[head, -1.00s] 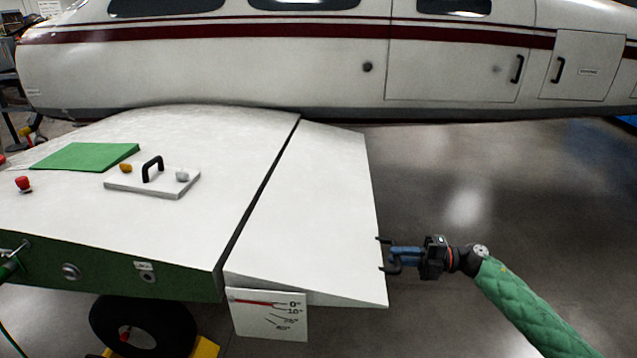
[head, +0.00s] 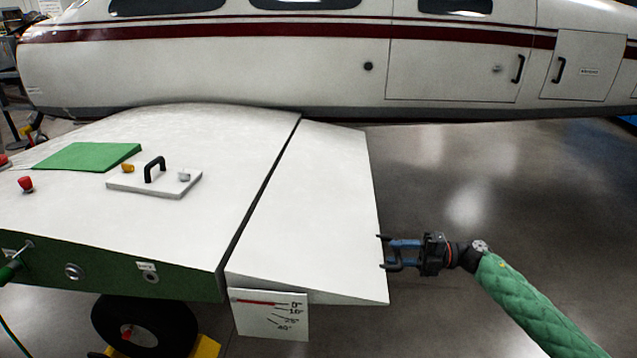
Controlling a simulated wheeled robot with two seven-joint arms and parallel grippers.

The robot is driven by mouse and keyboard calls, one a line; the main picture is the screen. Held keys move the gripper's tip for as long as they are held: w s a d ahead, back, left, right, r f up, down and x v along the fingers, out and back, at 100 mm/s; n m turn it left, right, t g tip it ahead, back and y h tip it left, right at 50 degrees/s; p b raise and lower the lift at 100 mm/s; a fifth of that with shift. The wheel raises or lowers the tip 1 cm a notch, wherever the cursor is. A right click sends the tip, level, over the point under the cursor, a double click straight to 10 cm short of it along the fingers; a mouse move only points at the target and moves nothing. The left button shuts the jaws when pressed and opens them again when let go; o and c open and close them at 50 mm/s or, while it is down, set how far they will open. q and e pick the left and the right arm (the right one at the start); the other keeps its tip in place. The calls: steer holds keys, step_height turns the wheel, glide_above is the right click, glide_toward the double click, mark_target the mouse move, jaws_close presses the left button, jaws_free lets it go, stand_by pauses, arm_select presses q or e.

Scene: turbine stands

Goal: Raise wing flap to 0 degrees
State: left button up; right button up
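The white wing flap (head: 318,215) is the hinged panel at the right of the wing (head: 190,140), past a dark gap. A white angle card (head: 270,315) hangs below its near end, with marks from 0° to 40°. A red pointer (head: 258,302) on the card lies close to the 0° mark. My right gripper (head: 384,252) is at the flap's right edge, its two fingers apart, one above the other in the picture. Whether the fingertips touch the edge is hard to tell.
A white panel with a black handle (head: 154,168) and a green plate (head: 88,156) lie on the wing. A wheel (head: 142,325) with a yellow chock (head: 206,347) is below. The white fuselage (head: 300,60) spans the back. Open floor lies right of the flap.

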steer(key=shift+o, duration=0.8)
steer(key=shift+d, duration=0.15)
steer(key=d+b, duration=0.1)
steer(key=d, duration=0.6)
steer(key=shift+f, duration=0.1)
stand_by(0.3)
